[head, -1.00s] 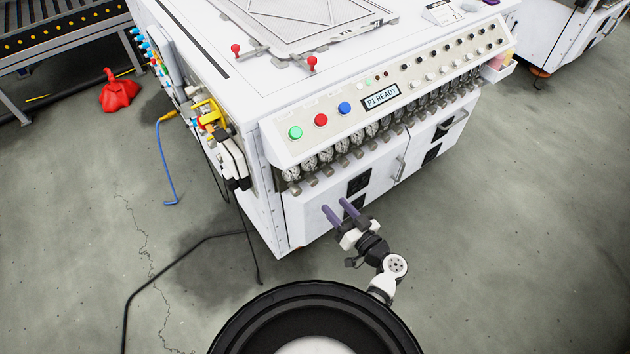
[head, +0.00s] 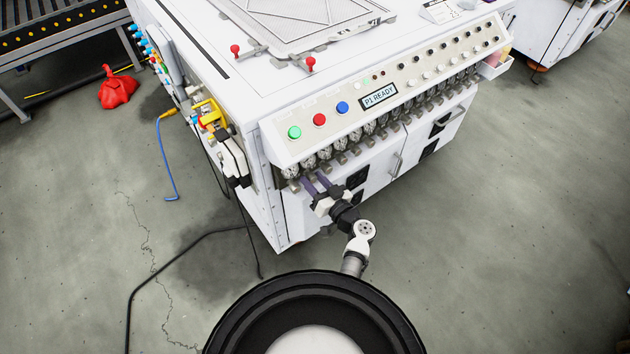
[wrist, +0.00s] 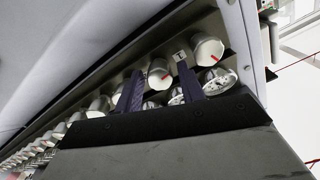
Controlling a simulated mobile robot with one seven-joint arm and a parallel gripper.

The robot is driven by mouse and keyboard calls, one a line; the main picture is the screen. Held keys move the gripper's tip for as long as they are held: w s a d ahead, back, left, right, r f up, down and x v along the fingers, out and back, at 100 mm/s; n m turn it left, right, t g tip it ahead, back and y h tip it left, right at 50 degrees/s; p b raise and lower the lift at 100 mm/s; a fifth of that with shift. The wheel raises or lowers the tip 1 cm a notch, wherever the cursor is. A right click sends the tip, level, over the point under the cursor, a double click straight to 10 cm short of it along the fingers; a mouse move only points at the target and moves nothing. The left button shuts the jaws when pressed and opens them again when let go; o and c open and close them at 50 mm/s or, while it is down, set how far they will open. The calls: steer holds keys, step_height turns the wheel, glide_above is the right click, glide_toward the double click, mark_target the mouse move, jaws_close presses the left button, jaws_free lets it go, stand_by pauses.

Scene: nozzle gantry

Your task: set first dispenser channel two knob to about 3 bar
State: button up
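A row of pale round knobs with gauges runs along the underside of the white machine's front panel. In the wrist view, the end knob (wrist: 207,48) and the second knob from that end (wrist: 158,73) each carry a red mark. My gripper (head: 316,179) is at the left part of this row in the head view. It is open, and in the wrist view its purple fingers (wrist: 157,66) appear one on each side of the second knob. Contact cannot be told. A gauge (wrist: 217,80) beside the end knob is partly visible; its reading is not legible.
The sloped control panel (head: 400,95) with coloured buttons and a "P1 READY" display overhangs the row. Cabinet doors with handles (head: 397,165) lie below and right. A black cable (head: 190,245) lies on the floor at left. The floor to the right is clear.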

steer(key=c, duration=0.7)
steer(key=shift+m, duration=0.3)
steer(key=m+b, duration=0.2)
steer(key=m, duration=0.1)
steer(key=shift+f+m, duration=0.1)
steer(key=shift+m, duration=0.2)
steer(key=m+b, duration=0.1)
steer(key=m, duration=0.4)
steer(key=m+p, duration=0.1)
steer(key=m, duration=0.5)
steer(key=shift+m, duration=0.4)
steer(key=m+p, duration=0.2)
steer(key=m, duration=0.3)
steer(key=shift+m, duration=0.4)
